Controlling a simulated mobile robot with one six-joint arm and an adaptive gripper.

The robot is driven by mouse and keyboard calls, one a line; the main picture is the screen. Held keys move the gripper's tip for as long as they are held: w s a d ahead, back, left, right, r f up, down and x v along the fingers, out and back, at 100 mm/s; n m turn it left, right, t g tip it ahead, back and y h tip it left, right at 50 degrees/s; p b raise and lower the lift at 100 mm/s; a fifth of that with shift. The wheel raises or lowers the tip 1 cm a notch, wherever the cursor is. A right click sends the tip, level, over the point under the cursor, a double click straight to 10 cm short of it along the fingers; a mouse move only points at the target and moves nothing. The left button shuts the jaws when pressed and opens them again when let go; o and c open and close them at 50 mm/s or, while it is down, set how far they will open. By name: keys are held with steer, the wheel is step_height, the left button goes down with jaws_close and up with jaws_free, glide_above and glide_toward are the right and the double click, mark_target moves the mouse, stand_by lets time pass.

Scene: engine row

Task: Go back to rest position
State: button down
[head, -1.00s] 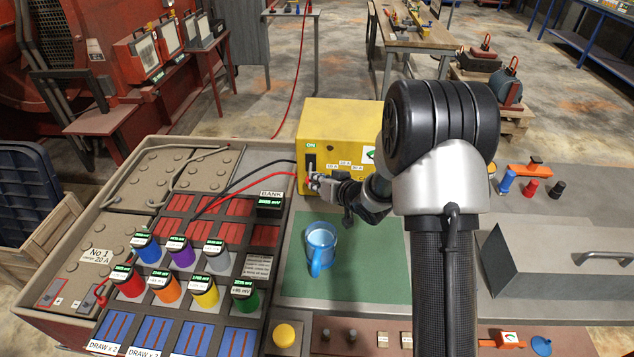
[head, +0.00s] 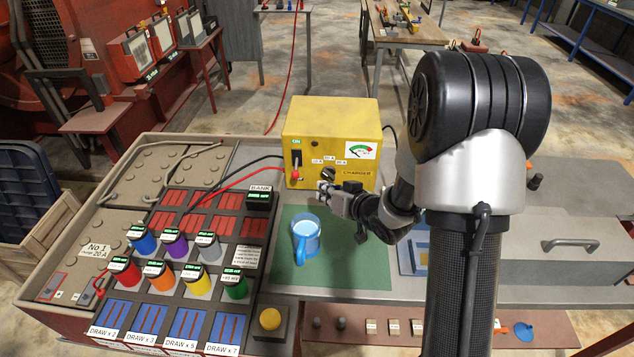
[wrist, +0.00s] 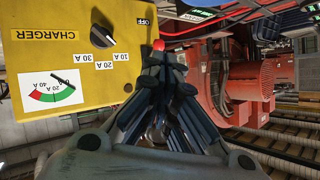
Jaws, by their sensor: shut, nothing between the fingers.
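My gripper (head: 328,190) is shut and empty, just in front of the lower front face of the yellow charger box (head: 360,122). It also shows in the wrist view (wrist: 163,62), with its fingers together beside the charger (wrist: 60,65). The charger carries a lit green ON label, a lever with a red tip (head: 295,172), a dark knob (head: 328,173) and a green-and-red dial (head: 361,150). In the wrist view the charger appears upside down, and the red tip (wrist: 158,45) shows just beyond my fingertips.
A blue mug (head: 306,238) stands on the green mat (head: 350,268) below my gripper. To the left is the bank panel (head: 258,228) with several coloured cylinders. Red and black cables (head: 230,185) run from it to the charger. A yellow button (head: 270,319) sits at the front.

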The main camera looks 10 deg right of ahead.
steer(key=shift+s, duration=0.4)
steer(key=s+d+r+g+h, duration=0.35)
steer(key=s+r+h, duration=0.25)
steer(key=s+r, duration=0.5)
steer(key=s+a+r+g, duration=0.2)
steer(key=s+a+r, duration=0.1)
steer(key=s, duration=0.7)
steer(key=s+a+r+g+y, duration=0.1)
steer(key=s+a+r, duration=0.2)
steer(key=s, duration=0.8)
steer(key=shift+s+a+g+y, duration=0.2)
steer(key=shift+s+g+y, duration=0.05)
steer(key=shift+g+y, duration=0.1)
